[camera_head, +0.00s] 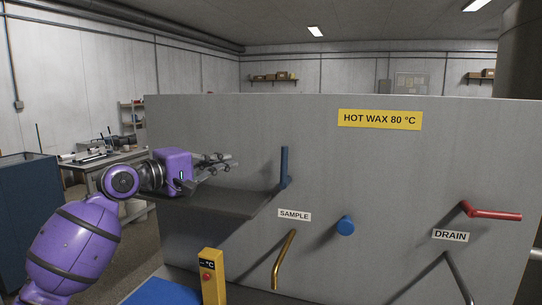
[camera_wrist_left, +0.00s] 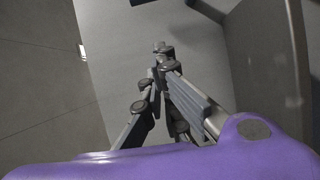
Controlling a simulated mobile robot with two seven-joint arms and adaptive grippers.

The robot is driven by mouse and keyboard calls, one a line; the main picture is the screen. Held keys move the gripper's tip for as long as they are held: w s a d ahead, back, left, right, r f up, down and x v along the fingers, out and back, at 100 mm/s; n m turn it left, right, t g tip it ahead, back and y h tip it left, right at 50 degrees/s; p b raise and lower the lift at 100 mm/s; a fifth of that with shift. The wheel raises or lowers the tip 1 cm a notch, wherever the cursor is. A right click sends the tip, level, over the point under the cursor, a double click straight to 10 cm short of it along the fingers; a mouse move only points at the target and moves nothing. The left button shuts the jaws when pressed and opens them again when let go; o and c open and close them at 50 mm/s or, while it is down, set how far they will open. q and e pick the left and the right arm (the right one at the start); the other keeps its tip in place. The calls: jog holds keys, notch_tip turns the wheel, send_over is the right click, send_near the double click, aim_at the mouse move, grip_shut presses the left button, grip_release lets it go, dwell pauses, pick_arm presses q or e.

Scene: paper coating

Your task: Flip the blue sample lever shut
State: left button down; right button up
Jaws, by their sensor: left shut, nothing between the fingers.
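The blue sample lever (camera_head: 284,167) stands upright on the grey panel, above and slightly left of the SAMPLE label (camera_head: 294,215). A brass spout (camera_head: 285,260) curves down below the label. My left gripper (camera_head: 228,162) is to the left of the lever, pointing right, with a gap between its fingertips and the lever. It is shut and empty. In the left wrist view, the left gripper's fingers (camera_wrist_left: 162,60) are close together, with nothing seen between them. I cannot make out the lever in that view. My right gripper is not in view.
A grey ledge (camera_head: 225,201) juts out below my left gripper. A blue round knob (camera_head: 345,226) sticks out right of the spout. A red lever (camera_head: 492,213) lies sideways above the DRAIN label (camera_head: 451,236). A yellow post (camera_head: 212,276) stands in front.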

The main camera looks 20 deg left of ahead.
aim_at(286, 164)
pick_arm(q)
jog(key=x, duration=0.9)
jog(key=shift+w+d+r+p, duration=0.2)
jog(key=shift+w+p, duration=0.05)
jog(key=shift+p, duration=0.05)
jog(key=shift+s+d+r+p, duration=0.15)
jog(key=shift+d+p, duration=0.1)
jog(key=shift+d, duration=0.35)
jog(key=shift+s+d+f+p, duration=0.1)
jog(key=shift+d+p, duration=0.15)
jog(key=shift+d, duration=0.35)
jog(key=shift+s+d, duration=0.2)
jog(key=shift+d, duration=0.5)
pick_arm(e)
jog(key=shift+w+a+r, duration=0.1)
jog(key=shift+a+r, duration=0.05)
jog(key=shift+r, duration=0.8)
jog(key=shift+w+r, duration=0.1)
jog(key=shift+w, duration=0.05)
pick_arm(q)
jog(key=shift+w, duration=0.15)
